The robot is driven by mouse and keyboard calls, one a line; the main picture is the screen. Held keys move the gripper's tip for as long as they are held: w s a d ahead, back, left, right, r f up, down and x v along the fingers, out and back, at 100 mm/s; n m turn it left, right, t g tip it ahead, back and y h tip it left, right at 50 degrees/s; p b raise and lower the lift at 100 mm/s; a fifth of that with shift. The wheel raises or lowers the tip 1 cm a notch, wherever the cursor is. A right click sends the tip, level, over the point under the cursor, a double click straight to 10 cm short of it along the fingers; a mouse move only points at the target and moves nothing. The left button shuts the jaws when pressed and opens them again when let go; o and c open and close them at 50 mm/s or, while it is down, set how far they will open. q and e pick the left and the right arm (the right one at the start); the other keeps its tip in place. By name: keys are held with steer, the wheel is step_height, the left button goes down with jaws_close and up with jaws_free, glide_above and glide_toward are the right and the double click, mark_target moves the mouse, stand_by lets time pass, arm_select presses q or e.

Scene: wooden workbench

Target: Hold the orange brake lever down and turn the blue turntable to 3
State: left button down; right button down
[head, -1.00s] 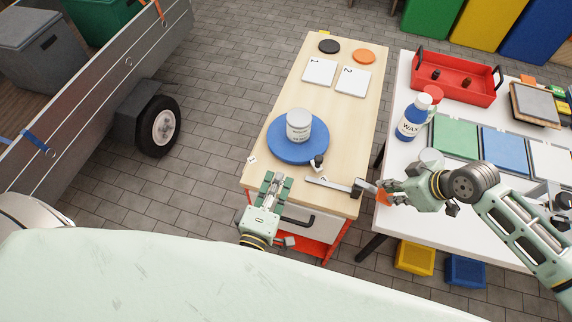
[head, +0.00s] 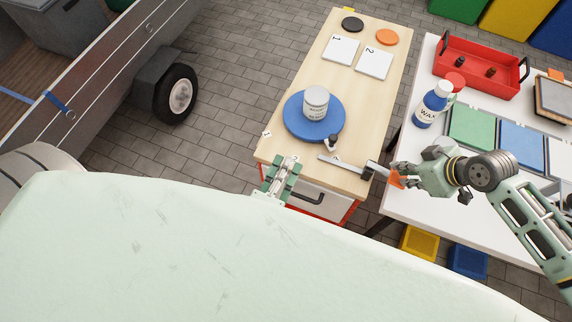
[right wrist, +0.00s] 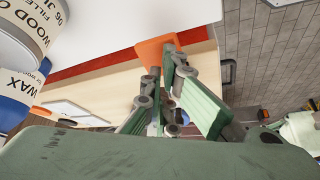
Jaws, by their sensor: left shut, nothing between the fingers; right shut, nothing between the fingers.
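The blue turntable (head: 300,127) lies on the wooden workbench, with a white labelled can (head: 316,103) standing on it. A small black-and-white knob (head: 332,143) is at its front right edge. The brake lever is a metal bar (head: 343,162) with a dark block and an orange end (head: 397,180) beyond the bench's right edge. My right gripper (head: 403,172) is shut at the orange end, which also shows by its fingertips in the right wrist view (right wrist: 150,54); contact is unclear. My left gripper (head: 287,160) is shut and empty at the bench's front edge, in front of the turntable.
White cards 1 (head: 342,50) and 2 (head: 374,63) lie at the bench's far end, near black and orange discs. A drawer handle (head: 308,196) is below the front edge. The white table (head: 410,130) at right carries a wax bottle (head: 432,105) and red tray (head: 480,75).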

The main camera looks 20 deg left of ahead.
steer(key=shift+r+p, duration=2.7)
steer(key=shift+r, duration=0.3)
